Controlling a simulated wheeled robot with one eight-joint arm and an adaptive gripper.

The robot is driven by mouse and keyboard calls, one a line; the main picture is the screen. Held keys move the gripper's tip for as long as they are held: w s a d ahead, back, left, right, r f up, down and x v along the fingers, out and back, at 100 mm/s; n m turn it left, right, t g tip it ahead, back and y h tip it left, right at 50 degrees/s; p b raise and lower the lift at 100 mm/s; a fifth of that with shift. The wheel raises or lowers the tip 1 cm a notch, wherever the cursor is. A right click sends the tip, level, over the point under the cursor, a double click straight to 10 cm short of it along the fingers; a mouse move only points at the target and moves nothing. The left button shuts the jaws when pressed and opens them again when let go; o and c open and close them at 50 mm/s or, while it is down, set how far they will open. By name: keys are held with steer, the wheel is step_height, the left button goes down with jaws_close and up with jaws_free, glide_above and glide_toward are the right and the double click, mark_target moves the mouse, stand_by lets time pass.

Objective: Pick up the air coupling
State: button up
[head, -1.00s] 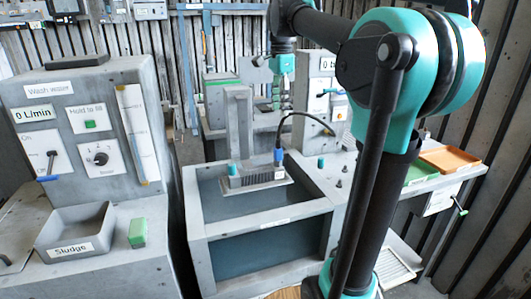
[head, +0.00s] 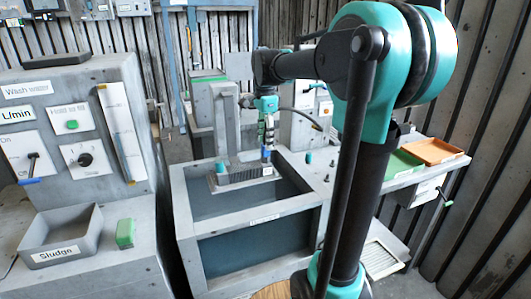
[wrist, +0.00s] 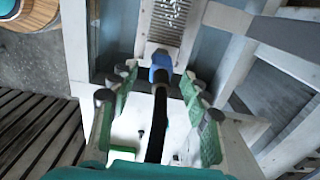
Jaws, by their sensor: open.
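The air coupling (head: 266,154) is a small blue fitting at one end of the grey finned block. In the wrist view the blue coupling (wrist: 160,67) sits at the near edge of the block, with a black hose (wrist: 157,125) running from it toward my wrist. My gripper (head: 268,132) points down just above the coupling in the head view. In the wrist view my gripper (wrist: 154,82) is open, with green-padded fingers on either side of the hose. The coupling lies between and slightly beyond the fingertips. No finger visibly touches it.
The finned block (head: 240,173) rests on a plate over the grey-framed tank (head: 262,219). A grey post (head: 224,115) stands close left of my gripper. Teal-topped pegs (head: 308,158) stand on the right ledge. Green and orange trays (head: 435,151) lie farther right.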

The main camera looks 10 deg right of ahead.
mark_target(265, 154)
steer(key=shift+w+f, duration=0.1)
steer(key=shift+f, duration=1.9)
steer(key=shift+c, duration=0.4)
jaws_close()
